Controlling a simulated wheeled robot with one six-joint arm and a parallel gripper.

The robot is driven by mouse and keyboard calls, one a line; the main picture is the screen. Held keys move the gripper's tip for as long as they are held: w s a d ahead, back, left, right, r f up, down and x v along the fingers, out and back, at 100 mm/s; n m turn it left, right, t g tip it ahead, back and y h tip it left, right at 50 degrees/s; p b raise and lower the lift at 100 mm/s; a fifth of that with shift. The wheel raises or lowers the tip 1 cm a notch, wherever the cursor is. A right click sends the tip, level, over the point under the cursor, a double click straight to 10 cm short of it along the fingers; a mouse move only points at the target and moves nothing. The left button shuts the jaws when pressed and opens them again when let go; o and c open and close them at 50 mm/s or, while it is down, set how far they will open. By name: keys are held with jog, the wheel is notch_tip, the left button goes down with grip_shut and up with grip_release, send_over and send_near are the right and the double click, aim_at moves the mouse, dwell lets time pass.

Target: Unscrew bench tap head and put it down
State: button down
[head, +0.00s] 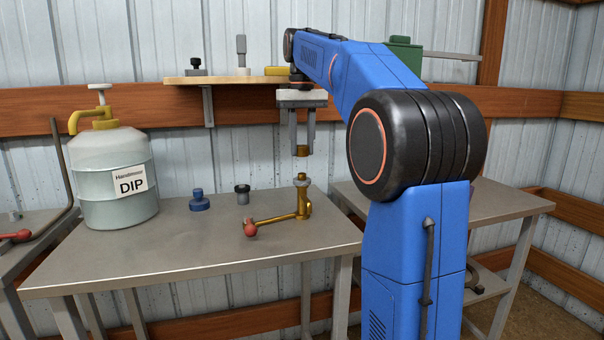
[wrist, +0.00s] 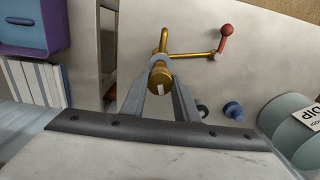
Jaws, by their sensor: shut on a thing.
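My gripper (head: 302,143) is shut on the brass tap head (head: 302,151), which hangs upright between the fingertips. The bench tap (head: 303,207) stands on the grey bench, with a grey collar at its top and a brass lever reaching to a red ball (head: 250,230) at the left. In the head view a clear gap separates the held head from the tap below. In the wrist view the tap head (wrist: 160,77) sits between the fingers and partly hides the tap (wrist: 164,42) behind it.
The bench (head: 150,245) also holds a blue knobbed piece (head: 199,201), a dark grey piece (head: 242,195) and a large DIP jug (head: 115,175) at left. A wooden shelf (head: 225,79) with small items is behind. The bench's front middle is clear.

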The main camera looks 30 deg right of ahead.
jog(key=m, duration=0.4)
jog(key=shift+m, duration=0.3)
jog(key=m, duration=0.5)
jog(key=s+a, duration=0.3)
jog(key=s, duration=0.8)
jog(key=shift+s+a, duration=0.15)
jog(key=shift+s, duration=0.1)
dwell(1.9)
dwell(0.5)
